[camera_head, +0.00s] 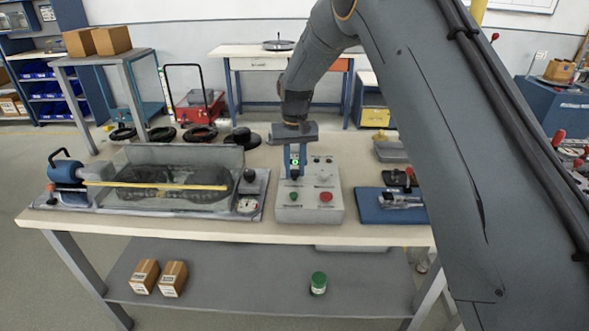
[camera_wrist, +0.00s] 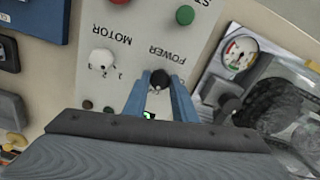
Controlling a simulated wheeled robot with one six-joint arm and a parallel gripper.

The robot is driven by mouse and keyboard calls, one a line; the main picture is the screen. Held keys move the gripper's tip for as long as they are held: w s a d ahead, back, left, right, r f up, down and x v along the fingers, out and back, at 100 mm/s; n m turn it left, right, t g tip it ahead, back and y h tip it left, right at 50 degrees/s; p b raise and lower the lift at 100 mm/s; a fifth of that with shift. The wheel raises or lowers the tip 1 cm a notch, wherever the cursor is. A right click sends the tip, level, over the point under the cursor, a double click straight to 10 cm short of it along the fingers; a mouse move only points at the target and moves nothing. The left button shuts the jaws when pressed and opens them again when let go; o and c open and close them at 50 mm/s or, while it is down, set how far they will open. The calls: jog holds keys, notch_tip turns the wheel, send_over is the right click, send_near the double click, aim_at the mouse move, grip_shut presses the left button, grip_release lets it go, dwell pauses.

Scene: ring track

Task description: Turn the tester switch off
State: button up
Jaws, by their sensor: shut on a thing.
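The grey control box (camera_head: 310,213) stands on the workbench, with a green button (camera_head: 294,196) and a red button (camera_head: 326,197) at its front. My gripper (camera_head: 295,174) reaches down over the left part of its panel. In the wrist view, the blue fingers of my gripper (camera_wrist: 160,82) are shut on a black knob (camera_wrist: 160,78) next to the upside-down word POWER. The fingers hide its sides and part of its markings. A white knob (camera_wrist: 101,60) near the word MOTOR is beside it, untouched. A small green light (camera_wrist: 148,116) shows between the fingers.
A covered rig (camera_head: 170,180) with a yellow bar stands left of the box, with a round gauge (camera_head: 247,205) at its near right corner. A blue plate with a clamp (camera_head: 400,203) lies to the right. Several black rings (camera_head: 200,133) lie behind.

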aim_at(294, 171)
jog(key=shift+m, duration=0.4)
jog(key=o, duration=1)
jog(key=shift+o, duration=0.2)
jog(key=shift+r+b, duration=1.1)
jog(key=shift+r, duration=2.8)
